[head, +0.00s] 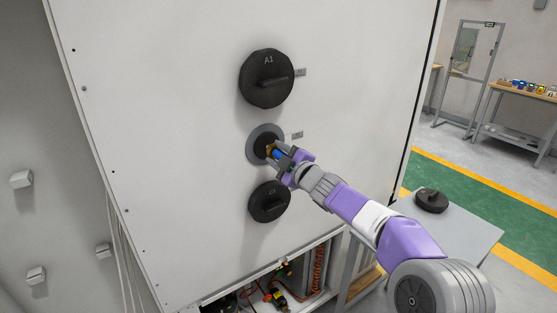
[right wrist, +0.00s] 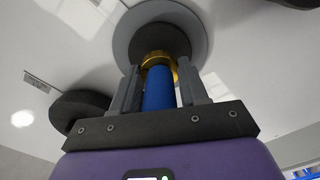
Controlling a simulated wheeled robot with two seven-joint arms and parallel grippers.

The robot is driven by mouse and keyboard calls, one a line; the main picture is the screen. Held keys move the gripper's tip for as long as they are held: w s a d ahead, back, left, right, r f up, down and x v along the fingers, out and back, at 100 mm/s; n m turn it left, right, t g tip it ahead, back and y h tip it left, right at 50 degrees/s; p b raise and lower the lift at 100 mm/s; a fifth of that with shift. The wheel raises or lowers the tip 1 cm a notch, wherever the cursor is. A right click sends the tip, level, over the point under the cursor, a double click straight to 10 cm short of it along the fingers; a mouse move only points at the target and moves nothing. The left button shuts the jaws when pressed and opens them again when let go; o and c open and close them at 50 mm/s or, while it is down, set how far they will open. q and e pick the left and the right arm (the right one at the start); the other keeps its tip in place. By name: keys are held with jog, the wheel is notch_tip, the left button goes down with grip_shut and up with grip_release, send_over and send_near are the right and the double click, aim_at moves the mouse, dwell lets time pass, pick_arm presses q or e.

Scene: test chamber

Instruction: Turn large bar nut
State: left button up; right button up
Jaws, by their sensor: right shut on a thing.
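My right gripper (head: 282,156) is at the middle fitting (head: 253,138) on the white panel, a grey disc with a dark round centre. In the right wrist view, its fingers (right wrist: 160,85) are shut on a blue cylinder with a gold end (right wrist: 158,90). The gold end meets the dark centre; I cannot tell how deep it sits. A large black round knob with a raised bar, marked A1 (head: 266,78), is above on the panel. A smaller black bar knob (head: 268,202) is below. My left gripper is not in view.
A loose black knob (head: 432,200) lies on a grey table (head: 470,232) at the right. An open bay with wires and copper coils (head: 275,290) is below the panel. A workbench (head: 520,92) stands at the far right. Floor beyond the table is clear.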

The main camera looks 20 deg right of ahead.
jog(key=n+b, duration=0.2)
jog(key=n, duration=0.4)
jog(key=shift+f+n, duration=0.1)
jog(key=shift+n, duration=0.2)
jog(key=n+b, duration=0.2)
jog(key=n, duration=0.2)
jog(key=shift+n, duration=0.7)
jog(key=o, duration=1.1)
jog(key=shift+c, duration=0.2)
jog(key=s+d, duration=0.1)
jog(key=s, duration=0.6)
jog(key=shift+s+b, duration=0.25)
jog(key=shift+b, duration=0.05)
